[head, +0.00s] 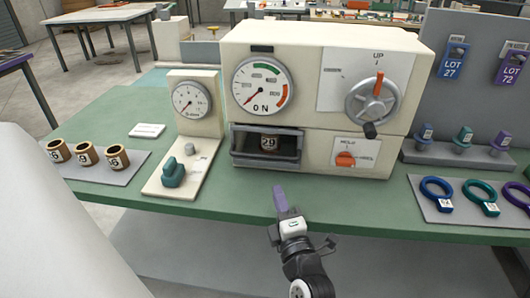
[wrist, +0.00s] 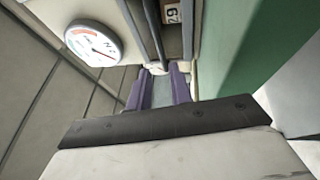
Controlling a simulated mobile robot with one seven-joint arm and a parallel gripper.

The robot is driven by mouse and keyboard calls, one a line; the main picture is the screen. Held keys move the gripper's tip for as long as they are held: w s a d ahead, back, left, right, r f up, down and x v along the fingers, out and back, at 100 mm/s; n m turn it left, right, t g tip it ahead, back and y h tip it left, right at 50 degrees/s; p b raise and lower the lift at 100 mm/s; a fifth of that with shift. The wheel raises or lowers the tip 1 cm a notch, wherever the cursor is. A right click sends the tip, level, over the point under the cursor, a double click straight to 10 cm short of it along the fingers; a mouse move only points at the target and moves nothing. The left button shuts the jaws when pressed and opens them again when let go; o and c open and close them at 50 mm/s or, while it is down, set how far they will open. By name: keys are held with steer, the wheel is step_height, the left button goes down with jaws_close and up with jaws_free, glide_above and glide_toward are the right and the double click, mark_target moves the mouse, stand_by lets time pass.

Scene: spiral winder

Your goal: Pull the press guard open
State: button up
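The press (head: 320,95) is a cream machine on the green bench. Its guard (head: 265,161) is a dark-framed piece across the low window at the front left. A cup marked 29 (head: 268,143) shows inside this window; its label also shows at the top of the wrist view (wrist: 173,14). My gripper (head: 280,195) has purple fingers and is in front of and below the window. In the wrist view, the fingers (wrist: 160,75) are apart with a gap between them. Dark guard bars run up from near the fingertips; I cannot tell whether they touch.
The press carries a round gauge (head: 263,86), a handwheel (head: 372,100) and an orange mold knob (head: 345,158). A smaller gauge stand with a green lever (head: 173,172) stands to the left. Several cups sit on a mat (head: 115,175) at far left; coloured rings (head: 437,192) lie at right.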

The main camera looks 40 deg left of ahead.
mark_target(264, 155)
steer(key=p+x, duration=0.5)
steer(key=x, duration=0.7)
steer(key=shift+a+r, duration=0.15)
steer(key=shift+r, duration=0.05)
steer(key=shift+w+a+p, duration=0.3)
steer(key=shift+a, duration=0.15)
jaws_close()
